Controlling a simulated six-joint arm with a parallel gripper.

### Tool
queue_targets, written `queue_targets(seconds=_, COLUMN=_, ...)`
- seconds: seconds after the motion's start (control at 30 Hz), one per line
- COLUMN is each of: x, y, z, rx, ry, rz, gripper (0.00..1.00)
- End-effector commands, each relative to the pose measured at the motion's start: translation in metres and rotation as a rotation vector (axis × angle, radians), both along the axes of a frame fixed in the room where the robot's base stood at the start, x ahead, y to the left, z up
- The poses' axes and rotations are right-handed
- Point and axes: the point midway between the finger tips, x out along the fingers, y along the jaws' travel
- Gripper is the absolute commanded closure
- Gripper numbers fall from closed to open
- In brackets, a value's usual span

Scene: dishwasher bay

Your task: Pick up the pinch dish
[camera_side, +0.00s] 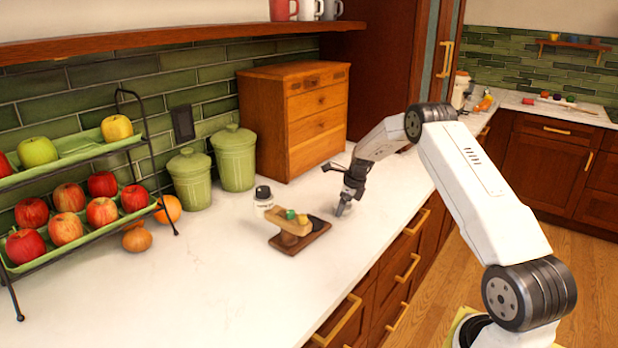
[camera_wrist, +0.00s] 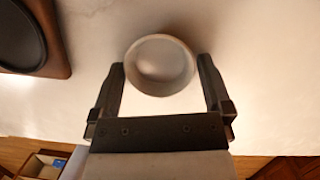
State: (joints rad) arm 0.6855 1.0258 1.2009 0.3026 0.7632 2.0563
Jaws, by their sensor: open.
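The pinch dish (camera_wrist: 160,68) is a small, round, pale grey bowl in the wrist view. It sits upright on the white counter, between the ends of my gripper's two fingers (camera_wrist: 160,62). The fingers are open, one on each side of the dish, with narrow gaps and no clear contact. In the side view my gripper (camera_side: 343,208) points down low over the counter, right of a small wooden stand. I cannot clearly make out the dish there.
A wooden board (camera_side: 300,241) with a raised block and a dark round piece (camera_wrist: 18,38) lies left of my gripper. A white jar with a black lid (camera_side: 263,199) stands behind it. Green canisters (camera_side: 234,160) and a wooden drawer box (camera_side: 293,125) stand further back. The counter's front edge is close.

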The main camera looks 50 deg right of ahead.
Motion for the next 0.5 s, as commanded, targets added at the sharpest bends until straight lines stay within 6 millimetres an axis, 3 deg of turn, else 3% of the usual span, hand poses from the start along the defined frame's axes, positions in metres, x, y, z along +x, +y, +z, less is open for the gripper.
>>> queue_targets(seconds=0.13, x=-0.0001, y=0.0, z=0.0002, rx=0.0, ry=0.0, rz=0.0, gripper=0.03)
queue_targets(seconds=0.3, x=-0.0001, y=-0.0001, z=0.0002, rx=0.0, ry=0.0, rz=0.0, gripper=0.57)
queue_targets(seconds=0.37, x=-0.0001, y=-0.0001, z=0.0004, rx=0.0, ry=0.0, rz=0.0, gripper=0.72)
queue_targets(seconds=0.5, x=-0.0001, y=-0.0002, z=0.0004, rx=0.0, ry=0.0, rz=0.0, gripper=0.72)
